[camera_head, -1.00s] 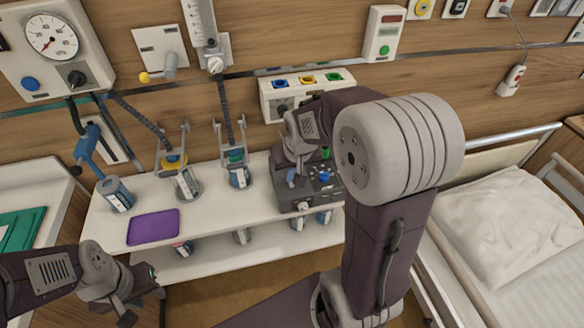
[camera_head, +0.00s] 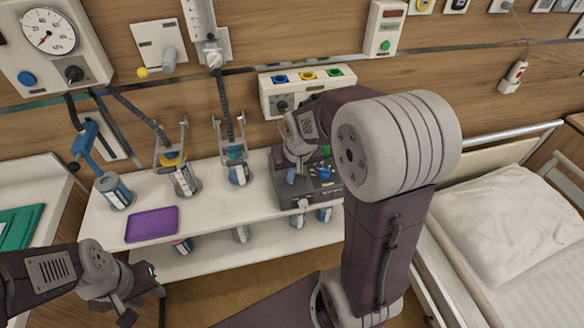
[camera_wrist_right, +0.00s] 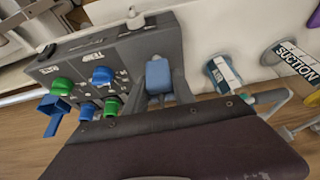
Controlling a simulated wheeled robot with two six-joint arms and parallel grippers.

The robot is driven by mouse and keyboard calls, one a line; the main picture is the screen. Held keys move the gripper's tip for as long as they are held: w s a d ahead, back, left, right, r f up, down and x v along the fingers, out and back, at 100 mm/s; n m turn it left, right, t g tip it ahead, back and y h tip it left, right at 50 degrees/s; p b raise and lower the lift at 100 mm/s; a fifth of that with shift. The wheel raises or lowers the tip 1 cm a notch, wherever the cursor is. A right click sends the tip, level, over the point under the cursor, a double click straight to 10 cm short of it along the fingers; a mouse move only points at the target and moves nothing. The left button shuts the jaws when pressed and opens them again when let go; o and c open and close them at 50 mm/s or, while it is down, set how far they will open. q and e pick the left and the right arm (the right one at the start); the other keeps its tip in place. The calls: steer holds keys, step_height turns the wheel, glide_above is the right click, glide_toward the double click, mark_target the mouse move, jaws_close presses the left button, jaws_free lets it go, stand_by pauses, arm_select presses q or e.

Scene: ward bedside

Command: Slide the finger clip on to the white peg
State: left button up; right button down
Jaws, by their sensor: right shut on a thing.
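My right gripper (camera_wrist_right: 158,92) is shut on a small light-blue block, which looks like the finger clip (camera_wrist_right: 158,74). The clip shows between its grey fingers in the right wrist view, over the dark grey box. In the head view the clip (camera_head: 291,175) is small, at the box's left side. A small white upright piece (camera_wrist_right: 135,20) at the box's far edge in the wrist view may be the white peg. It stands apart from the clip. My left gripper (camera_head: 140,302) hangs at the lower left of the head view, away from the box; its fingers are unclear.
The grey box (camera_head: 325,184) with blue and green knobs (camera_wrist_right: 103,75) stands on the white shelf (camera_head: 222,200). Canisters (camera_head: 117,192) and a purple tray (camera_head: 152,224) are left of it. A bed (camera_head: 500,225) is at right. My right arm hides the shelf's right end.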

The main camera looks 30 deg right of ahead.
stand_by(0.4)
steer(key=shift+f+b, duration=0.6)
steer(key=shift+f, duration=0.15)
steer(key=shift+f, duration=0.15)
stand_by(0.7)
steer(key=c, duration=1)
jaws_free()
steer(key=shift+o, duration=0.2)
steer(key=p+v, duration=0.1)
steer(key=v, duration=0.8)
steer(key=shift+p, duration=0.3)
steer(key=shift+s, duration=0.1)
